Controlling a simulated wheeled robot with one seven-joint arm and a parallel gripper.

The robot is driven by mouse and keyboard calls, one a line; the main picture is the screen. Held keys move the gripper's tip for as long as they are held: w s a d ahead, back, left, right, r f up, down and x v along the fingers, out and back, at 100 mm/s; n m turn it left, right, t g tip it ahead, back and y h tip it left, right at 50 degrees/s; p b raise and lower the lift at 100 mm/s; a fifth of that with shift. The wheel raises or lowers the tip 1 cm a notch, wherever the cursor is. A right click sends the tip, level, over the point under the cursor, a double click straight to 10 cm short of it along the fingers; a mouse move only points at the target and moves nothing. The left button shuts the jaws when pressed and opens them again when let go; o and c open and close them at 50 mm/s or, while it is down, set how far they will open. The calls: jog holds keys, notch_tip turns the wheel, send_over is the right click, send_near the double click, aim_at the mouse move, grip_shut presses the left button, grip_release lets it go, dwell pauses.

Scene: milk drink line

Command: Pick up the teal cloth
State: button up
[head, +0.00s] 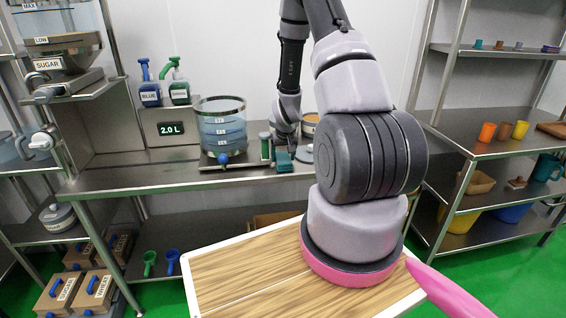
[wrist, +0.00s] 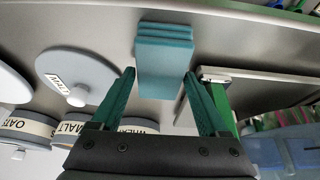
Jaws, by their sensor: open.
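The teal cloth (wrist: 164,62) is a folded, layered rectangular stack on the steel counter in the wrist view. It lies ahead of and partly between the fingers of my gripper (wrist: 160,95), which is open with green fingers apart on either side. No contact between fingers and cloth is clear. In the head view, my gripper (head: 283,155) is low over the counter, and the teal cloth (head: 284,163) shows just below it, partly covered by the gripper.
A measuring tank (head: 222,128) marked with lines stands left of my gripper. In the wrist view, labelled canisters (wrist: 80,75) are on the left and a flat plate with a green edge (wrist: 262,88) is close on the right. Bare counter (head: 120,180) lies at the left.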

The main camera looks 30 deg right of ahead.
jog(key=shift+f, duration=0.25)
dwell(0.5)
jog(key=c, duration=1.1)
jog(key=shift+c, duration=0.2)
jog(key=shift+r, duration=0.15)
